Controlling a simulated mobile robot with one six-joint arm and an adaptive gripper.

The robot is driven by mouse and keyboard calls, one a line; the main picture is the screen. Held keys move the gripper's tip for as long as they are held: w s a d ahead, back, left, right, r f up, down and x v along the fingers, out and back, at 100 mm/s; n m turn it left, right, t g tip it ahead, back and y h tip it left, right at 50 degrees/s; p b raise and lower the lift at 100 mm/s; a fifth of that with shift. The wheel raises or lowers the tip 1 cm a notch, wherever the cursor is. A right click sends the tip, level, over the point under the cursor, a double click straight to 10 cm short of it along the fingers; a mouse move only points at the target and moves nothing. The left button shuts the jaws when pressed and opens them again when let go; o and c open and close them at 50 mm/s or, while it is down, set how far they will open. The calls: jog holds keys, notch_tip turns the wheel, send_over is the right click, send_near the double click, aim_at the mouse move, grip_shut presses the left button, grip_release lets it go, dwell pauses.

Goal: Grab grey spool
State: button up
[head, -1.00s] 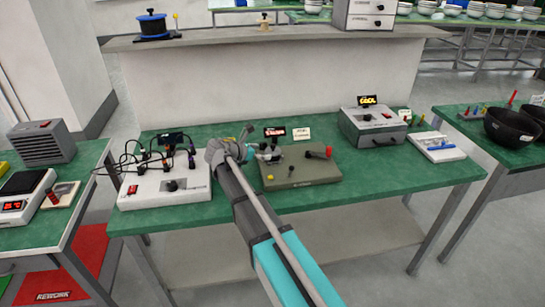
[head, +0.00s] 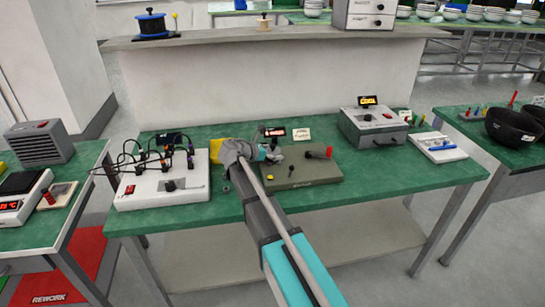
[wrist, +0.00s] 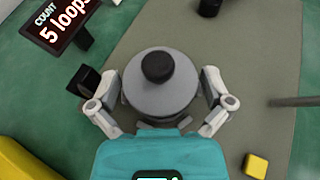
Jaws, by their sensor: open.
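The grey spool (wrist: 138,98) is a round light-grey disc with a black knob at its centre, seen from above in the wrist view. It sits over the olive-grey base of a winding device (wrist: 245,60), which also shows on the green bench in the head view (head: 315,172). My gripper (wrist: 160,77) is open, with one finger on each side of the spool. I cannot tell whether either finger touches it. In the head view my gripper (head: 262,152) is at the left end of the device, and the spool is mostly hidden there.
A count display (wrist: 65,22) reading "5 loops" and a small black block (wrist: 83,80) stand close to the left finger. A yellow object (wrist: 22,160) is at lower left, a yellow button (wrist: 256,166) at lower right. A white cabled box (head: 150,188) lies left of the device.

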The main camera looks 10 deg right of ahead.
aim_at(273, 145)
dwell(0.4)
jog(key=c, duration=0.9)
jog(key=shift+r, duration=0.2)
notch_tip(273, 145, up, 3)
jog(key=p, duration=0.3)
jog(key=shift+f, duration=0.1)
jog(key=s+r+p, duration=0.3)
jog(key=s, duration=0.1)
jog(key=s+r+p, duration=0.3)
jog(key=s, duration=0.2)
jog(key=s+r+p, duration=0.4)
jog(key=s, duration=0.1)
jog(key=shift+d, duration=0.2)
